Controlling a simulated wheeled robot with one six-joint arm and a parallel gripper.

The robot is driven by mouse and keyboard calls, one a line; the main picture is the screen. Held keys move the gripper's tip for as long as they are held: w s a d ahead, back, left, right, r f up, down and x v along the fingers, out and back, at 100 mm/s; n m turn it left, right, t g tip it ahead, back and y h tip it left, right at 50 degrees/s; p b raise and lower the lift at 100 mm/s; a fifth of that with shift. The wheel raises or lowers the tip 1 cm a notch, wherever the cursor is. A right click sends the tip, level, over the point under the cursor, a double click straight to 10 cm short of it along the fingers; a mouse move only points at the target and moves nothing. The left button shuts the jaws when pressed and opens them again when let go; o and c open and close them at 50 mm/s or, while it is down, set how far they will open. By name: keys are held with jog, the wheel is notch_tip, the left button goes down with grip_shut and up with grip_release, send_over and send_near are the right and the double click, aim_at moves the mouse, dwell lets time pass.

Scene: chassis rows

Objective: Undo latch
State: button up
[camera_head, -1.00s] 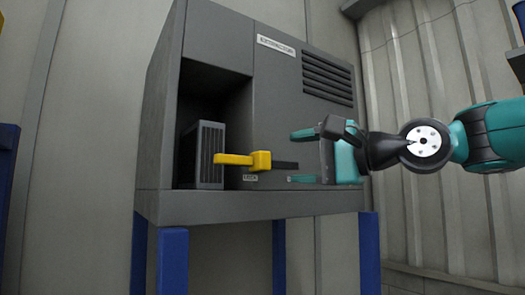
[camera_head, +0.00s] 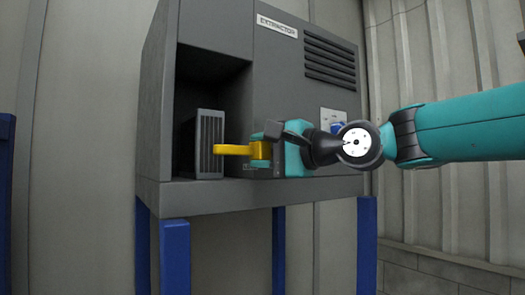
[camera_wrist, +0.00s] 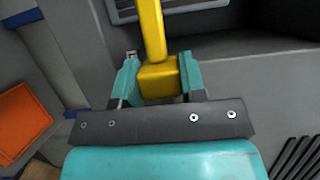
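The yellow latch (camera_head: 232,149) is on the front of the grey extractor cabinet (camera_head: 238,190). Its bar points left across the front edge of a grey finned module (camera_head: 207,143) in the open bay. My gripper (camera_head: 262,151) comes from the right with its fingers above and below the latch's block. In the wrist view, the teal fingers (camera_wrist: 159,80) lie against both sides of the yellow block (camera_wrist: 158,82), and the bar runs away from it toward the top. The gripper appears shut on the block. A label below the latch is mostly hidden by the gripper.
A pale panel with a blue part (camera_head: 337,128) is on the cabinet front behind my arm. Vent slots (camera_head: 330,68) are above it. Blue legs (camera_head: 175,258) hold the cabinet up. An orange surface (camera_wrist: 22,118) shows at left in the wrist view.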

grip_shut()
jog(key=w+d+p, duration=0.2)
jog(key=w+d, duration=0.3)
jog(key=d, duration=0.3)
jog(key=shift+w+d, duration=0.3)
jog(key=shift+w, duration=0.1)
jog(key=o, duration=0.7)
grip_release()
jog(key=shift+w+d, duration=0.1)
jog(key=shift+d, duration=0.05)
jog(key=shift+o, duration=0.4)
